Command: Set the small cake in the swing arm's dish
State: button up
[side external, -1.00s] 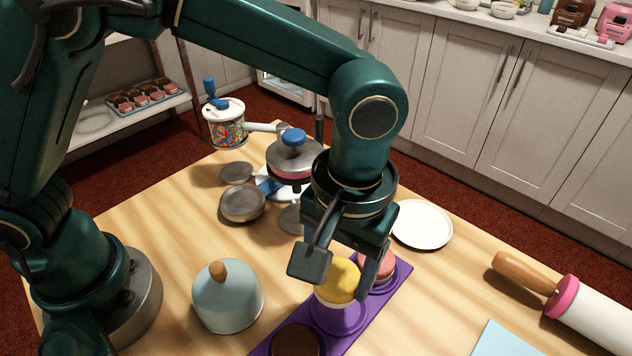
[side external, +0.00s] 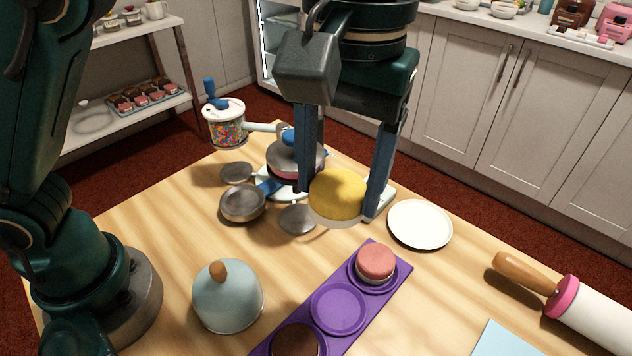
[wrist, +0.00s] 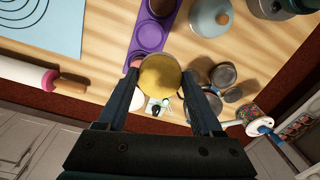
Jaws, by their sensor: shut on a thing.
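My gripper (side external: 338,200) is shut on a small yellow cake (side external: 339,192), its fingers on either side. The cake hangs above the table, clear of the purple tray (side external: 388,290); it also fills the space between the fingers in the wrist view (wrist: 160,76). A grey metal dish (side external: 242,203) sits to the left, beside a blue bar (side external: 270,186) that runs toward the turntable stand. Two flatter grey discs lie near it, one behind (side external: 237,173) and one in front (side external: 297,219). The stand's base is partly hidden by my gripper and the cake.
The tray holds a pink cake (side external: 375,262) and a brown cake (side external: 296,340), with an empty middle spot. A blue-knobbed press (side external: 290,160) stands behind the held cake. A sprinkle jar (side external: 226,130), dome cover (side external: 228,298), white plate (side external: 420,224) and rolling pin (side external: 575,300) are around.

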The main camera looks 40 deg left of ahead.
jog(key=w+a+n, duration=0.2)
jog(key=a+n, duration=0.3)
jog(key=a, duration=0.5)
jog(key=w+a+n, duration=0.2)
jog(key=a+n, duration=0.2)
jog(key=a, duration=0.6)
jog(key=s+a+n, duration=0.7)
jog(key=s+a, duration=0.1)
jog(key=a, duration=0.4)
jog(key=shift+n, duration=0.3)
jog(key=w+d+f, duration=0.2)
jog(key=d+f, duration=0.1)
jog(key=f, duration=0.1)
jog(key=w+d+f, duration=0.2)
jog(key=d+f, duration=0.1)
jog(key=f, duration=0.1)
jog(key=w+d+f, duration=0.2)
jog(key=d+f, duration=0.1)
jog(key=f, duration=0.1)
jog(key=shift+w+d+f, duration=0.1)
jog(key=shift+d+f, duration=0.05)
jog(key=shift+d, duration=0.2)
jog(key=shift+f, duration=1.95)
jog(key=shift+f, duration=0.1)
jog(key=o, duration=1.3)
